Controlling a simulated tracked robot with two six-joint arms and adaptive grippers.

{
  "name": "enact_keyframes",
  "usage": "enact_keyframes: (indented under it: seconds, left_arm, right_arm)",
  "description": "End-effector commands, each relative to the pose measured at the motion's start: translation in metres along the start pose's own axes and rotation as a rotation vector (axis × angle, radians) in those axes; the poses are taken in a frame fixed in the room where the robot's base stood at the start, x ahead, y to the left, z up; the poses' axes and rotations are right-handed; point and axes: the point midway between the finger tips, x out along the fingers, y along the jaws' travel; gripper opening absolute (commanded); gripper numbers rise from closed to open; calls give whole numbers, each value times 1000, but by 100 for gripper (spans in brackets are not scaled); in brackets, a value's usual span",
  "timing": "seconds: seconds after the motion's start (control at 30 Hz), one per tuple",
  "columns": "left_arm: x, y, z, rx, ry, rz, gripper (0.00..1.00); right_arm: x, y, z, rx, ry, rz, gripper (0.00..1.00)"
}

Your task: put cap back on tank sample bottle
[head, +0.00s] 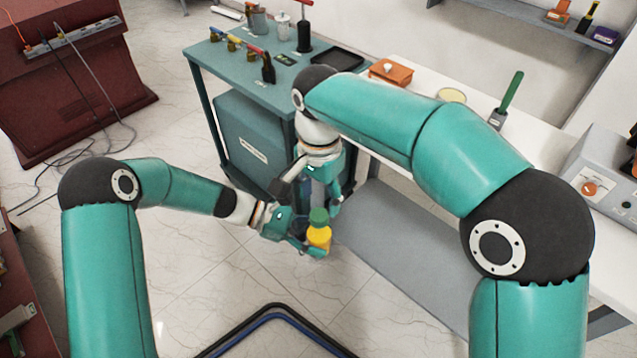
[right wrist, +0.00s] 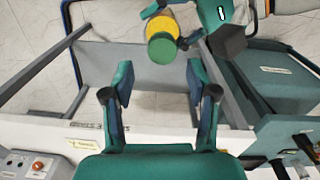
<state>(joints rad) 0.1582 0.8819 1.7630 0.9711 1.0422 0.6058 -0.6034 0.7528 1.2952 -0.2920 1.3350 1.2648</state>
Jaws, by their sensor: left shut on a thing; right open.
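The sample bottle has a yellow body (head: 319,237) and a green cap (head: 318,216) at its top. My left gripper (head: 308,244) is shut on the bottle and holds it upright above the floor, in front of the workbench. In the right wrist view the round green cap (right wrist: 162,50) covers the top of the yellow body (right wrist: 166,24); I cannot tell how tightly it sits. My right gripper (head: 320,192) is open and empty, behind and above the bottle. In the right wrist view its fingers (right wrist: 158,88) are apart, and the cap lies beyond them, not touching.
A teal bench (head: 222,62) with valves and a dark tray stands behind. A white worktop (head: 450,118) with an orange box (head: 390,71) and a green-handled tool (head: 510,95) lies to the right. A grey lower shelf (head: 400,250) is below it.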

Motion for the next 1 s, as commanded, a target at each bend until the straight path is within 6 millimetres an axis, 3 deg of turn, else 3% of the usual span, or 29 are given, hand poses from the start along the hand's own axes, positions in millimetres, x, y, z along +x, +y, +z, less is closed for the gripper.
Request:
enact_keyframes:
  seconds: [1.0]
  left_arm:
    - [0,0,0,0,0,0,0]
  right_arm:
    - [-17,2,-1,-2237,-3,0,58]
